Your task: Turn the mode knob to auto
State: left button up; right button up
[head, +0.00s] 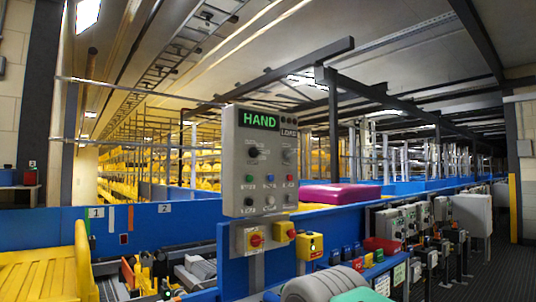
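A grey control panel (231,160) stands upright in the middle of the head view, facing me. Its lit display (259,120) reads HAND in green. A black knob (253,152) sits below the display at the left of the panel, with small markings above it too fine to read. A second, greyer knob (289,156) is to its right. I cannot read which knob is labelled mode or where its pointer stands. Neither of my grippers is in view.
Several small green, blue and red buttons (270,178) and lower controls share the panel face. Red-and-yellow stop switches (256,240) sit below it. A blue conveyor wall (160,222) runs behind, with a magenta item (340,194) at right. The far-right floor (512,262) is clear.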

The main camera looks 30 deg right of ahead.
aim_at(287, 153)
jog(key=l+u, duration=0.25)
jog(key=u, duration=0.15)
jog(key=l+u, duration=0.6)
jog(key=u, duration=0.15)
jog(key=k+l, duration=0.1)
jog(key=l, duration=0.9)
jog(key=k+l, duration=0.1)
jog(key=l, duration=1.9)
jog(key=k+z, duration=0.05)
